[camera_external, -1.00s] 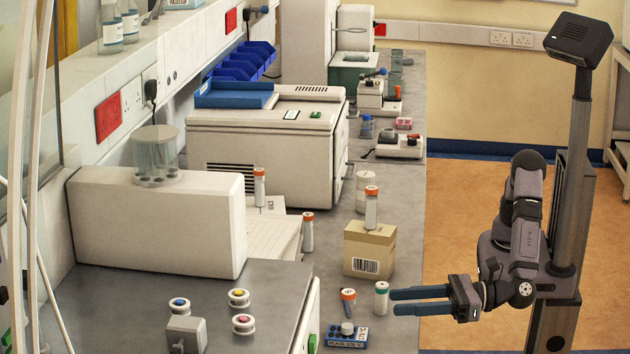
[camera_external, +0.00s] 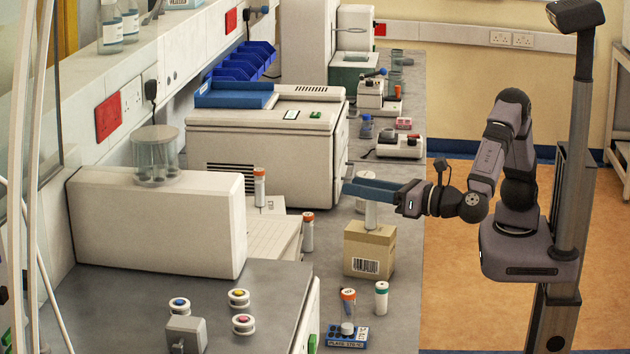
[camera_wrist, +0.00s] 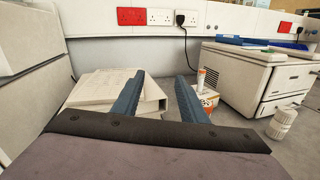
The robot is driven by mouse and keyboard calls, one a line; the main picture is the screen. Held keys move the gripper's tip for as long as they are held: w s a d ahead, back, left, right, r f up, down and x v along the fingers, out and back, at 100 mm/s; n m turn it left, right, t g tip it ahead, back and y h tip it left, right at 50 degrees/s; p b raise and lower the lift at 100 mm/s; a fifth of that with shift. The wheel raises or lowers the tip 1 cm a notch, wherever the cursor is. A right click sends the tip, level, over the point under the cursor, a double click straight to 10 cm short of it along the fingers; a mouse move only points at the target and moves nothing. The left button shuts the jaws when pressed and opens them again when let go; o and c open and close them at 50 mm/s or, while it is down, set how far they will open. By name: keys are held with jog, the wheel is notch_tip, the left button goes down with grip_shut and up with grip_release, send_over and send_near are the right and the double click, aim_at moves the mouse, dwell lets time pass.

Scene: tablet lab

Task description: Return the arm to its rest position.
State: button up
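My gripper (camera_external: 348,187) is at the end of my raised arm, reaching left over the bench at the height of the tube on the cardboard box. In the wrist view its two blue fingers (camera_wrist: 159,78) stand apart with nothing between them. The cardboard box (camera_external: 369,262) stands on the bench.
A white machine (camera_external: 265,150) is behind. The floor (camera_external: 450,290) beside the bench is clear.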

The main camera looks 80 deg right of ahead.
jog(key=w+d+r+m+g+h, duration=0.1)
jog(key=d+r+m+h, duration=0.1)
jog(key=d, duration=0.5)
jog(key=s+d+f+m+g+h+p, duration=0.1)
jog(key=s+d+f+m+g, duration=0.2)
jog(key=d+f+m+g, duration=0.4)
jog(key=s+d+f+m+g+h, duration=0.1)
jog(key=s+d+f+m+g, duration=0.25)
jog(key=d, duration=0.55)
jog(key=s+d+f+m+g+y, duration=0.2)
jog(key=s+f+m+g+y, duration=0.55)
jog(key=s+m, duration=0.65)
jog(key=w+d+f+m+t+y+b, duration=0.1)
jog(key=d+f+m+b, duration=0.15)
jog(key=f, duration=0.55)
jog(key=w+d+f+m+y+b, duration=0.15)
jog(key=f+b, duration=0.25)
jog(key=f, duration=0.4)
notch_tip(320, 180, up, 28)
jog(key=d+h+p, duration=0.1)
jog(key=p, duration=2.6)
jog(key=shift+s+m+t+p, duration=0.3)
jog(key=shift+s+m, duration=0.05)
jog(key=shift+m, duration=0.1)
